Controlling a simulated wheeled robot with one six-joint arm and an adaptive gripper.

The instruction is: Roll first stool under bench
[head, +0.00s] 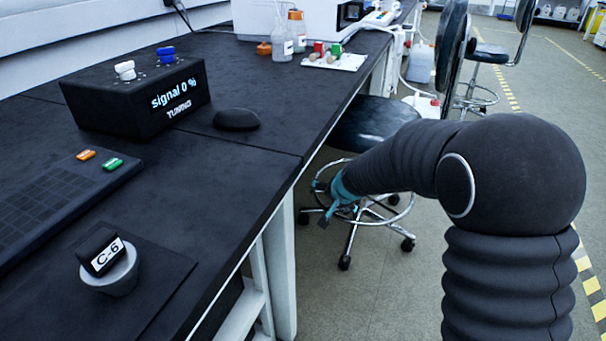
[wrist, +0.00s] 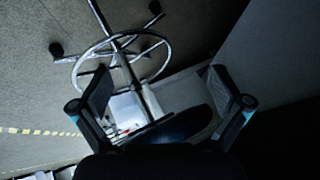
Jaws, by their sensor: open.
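The nearest stool (head: 372,122) has a round black seat, a chrome foot ring and a castered base. It stands upright beside the bench's (head: 255,150) right edge, its seat partly hidden by the bench edge and my arm. My gripper (head: 325,203) is low, in front of the stool's post and below seat height, with its fingers spread. In the wrist view, the stool's post and foot ring (wrist: 122,62) show beyond and between the open fingers (wrist: 158,80), with the dark seat (wrist: 175,125) lower down. Whether a finger touches the stool cannot be told.
A second stool (head: 487,54) stands farther back on the right. A white canister (head: 420,63) is on the floor behind the nearest stool. A white bench leg (head: 280,262) stands left of my gripper. The bench top holds a signal box (head: 135,95) and a C-5 block (head: 103,254).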

